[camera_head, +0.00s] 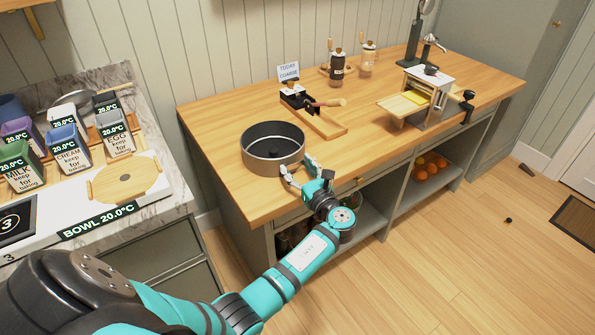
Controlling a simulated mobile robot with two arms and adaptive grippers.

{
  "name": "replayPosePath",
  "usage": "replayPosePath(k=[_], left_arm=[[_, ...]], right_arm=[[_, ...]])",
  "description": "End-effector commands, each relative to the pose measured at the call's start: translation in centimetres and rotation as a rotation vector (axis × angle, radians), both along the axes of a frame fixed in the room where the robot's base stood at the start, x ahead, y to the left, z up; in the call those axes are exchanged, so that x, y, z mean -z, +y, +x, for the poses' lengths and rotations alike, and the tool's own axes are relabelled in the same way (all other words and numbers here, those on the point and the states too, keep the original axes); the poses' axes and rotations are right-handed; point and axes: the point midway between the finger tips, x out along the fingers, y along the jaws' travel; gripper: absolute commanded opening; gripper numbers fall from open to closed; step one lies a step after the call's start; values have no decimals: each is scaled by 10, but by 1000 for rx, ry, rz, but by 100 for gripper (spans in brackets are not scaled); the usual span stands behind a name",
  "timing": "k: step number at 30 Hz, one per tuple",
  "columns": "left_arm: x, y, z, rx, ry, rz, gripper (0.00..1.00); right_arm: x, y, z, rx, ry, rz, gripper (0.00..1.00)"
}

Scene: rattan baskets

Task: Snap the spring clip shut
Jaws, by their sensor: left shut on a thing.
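A dark round pan (272,148) with a metal outer wall stands on the wooden counter, near its front left edge. My left gripper (297,172) comes in from the front and is at the pan's near right side. Its fingers are shut on the spring clip at the pan's wall. The clip is mostly hidden by the fingers and too small to tell whether it is snapped. My right gripper is not in view.
A wooden-handled device (312,107) with a small sign stands behind the pan. A wooden-trayed machine (424,97) is clamped at the right. Two jars (337,66) stand at the back. Counter between pan and machine is mostly clear. Labelled containers (68,150) stand on the left counter.

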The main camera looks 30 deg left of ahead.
Motion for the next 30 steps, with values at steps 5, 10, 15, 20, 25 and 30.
replayPosePath(k=[5,10,15,20,25,30], left_arm=[[0,0,0,-19,1,0,25],[0,1,0,-18,2,1,61],[0,0,0,-18,2,1,83],[0,0,0,-17,1,0,83],[0,-2,-1,-17,1,0,83],[1,-23,-11,-14,1,-2,83]], right_arm=[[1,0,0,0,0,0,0],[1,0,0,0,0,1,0],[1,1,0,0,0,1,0],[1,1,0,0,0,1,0],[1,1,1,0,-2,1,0],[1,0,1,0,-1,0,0]])
